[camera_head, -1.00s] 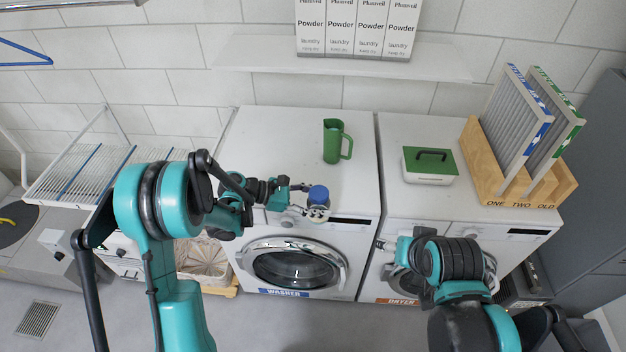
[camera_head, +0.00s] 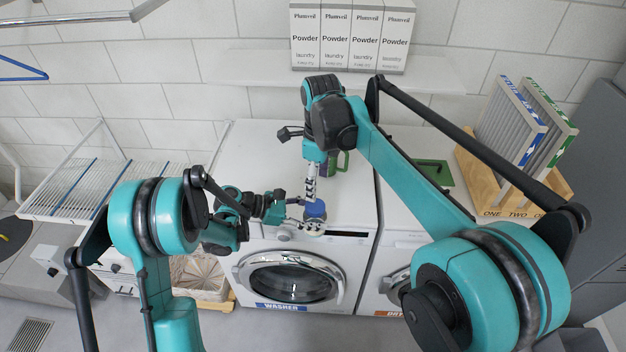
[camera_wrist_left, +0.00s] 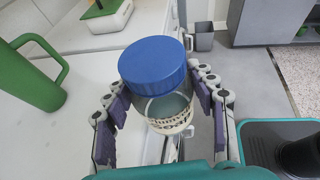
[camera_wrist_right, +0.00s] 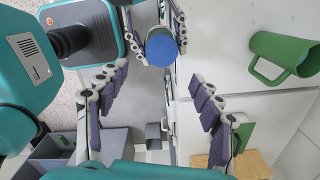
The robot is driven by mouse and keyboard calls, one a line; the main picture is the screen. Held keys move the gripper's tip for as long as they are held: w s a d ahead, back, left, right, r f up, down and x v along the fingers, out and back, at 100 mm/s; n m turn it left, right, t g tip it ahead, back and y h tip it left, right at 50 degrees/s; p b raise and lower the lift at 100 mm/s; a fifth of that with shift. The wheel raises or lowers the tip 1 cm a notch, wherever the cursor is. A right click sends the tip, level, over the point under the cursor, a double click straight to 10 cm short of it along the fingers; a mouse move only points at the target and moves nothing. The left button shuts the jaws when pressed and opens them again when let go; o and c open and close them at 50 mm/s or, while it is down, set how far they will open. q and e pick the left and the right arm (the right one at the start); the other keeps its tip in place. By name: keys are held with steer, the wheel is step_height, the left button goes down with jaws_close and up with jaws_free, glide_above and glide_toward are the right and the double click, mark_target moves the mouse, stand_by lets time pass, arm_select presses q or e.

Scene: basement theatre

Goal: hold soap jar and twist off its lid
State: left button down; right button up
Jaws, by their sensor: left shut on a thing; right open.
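The soap jar is a clear jar with a label (camera_wrist_left: 172,112) and a wide blue lid (camera_wrist_left: 155,65) that is on it. In the head view the lid (camera_head: 316,210) shows above the washer's front edge. My left gripper (camera_head: 301,226) is shut on the jar body, with its fingers on both sides below the lid. My right gripper (camera_head: 312,190) is open and points down close above the lid. In the right wrist view the lid (camera_wrist_right: 162,47) shows at the upper middle, ahead of the spread, empty fingers.
A green pitcher (camera_wrist_right: 285,52) stands on the washer (camera_head: 255,165) behind the jar, mostly hidden by my right arm in the head view. A green-lidded box (camera_head: 436,176) and a wooden rack (camera_head: 478,190) with filters are on the dryer. Powder boxes (camera_head: 350,40) stand on the shelf.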

mark_target(313, 206)
steer(key=shift+w+a+f+m, duration=0.3)
steer(key=shift+a+f+m, duration=0.1)
steer(key=shift+a+m, duration=0.15)
step_height(313, 206, down, 8)
steer(key=shift+a+r, duration=0.1)
steer(key=shift+r, duration=0.05)
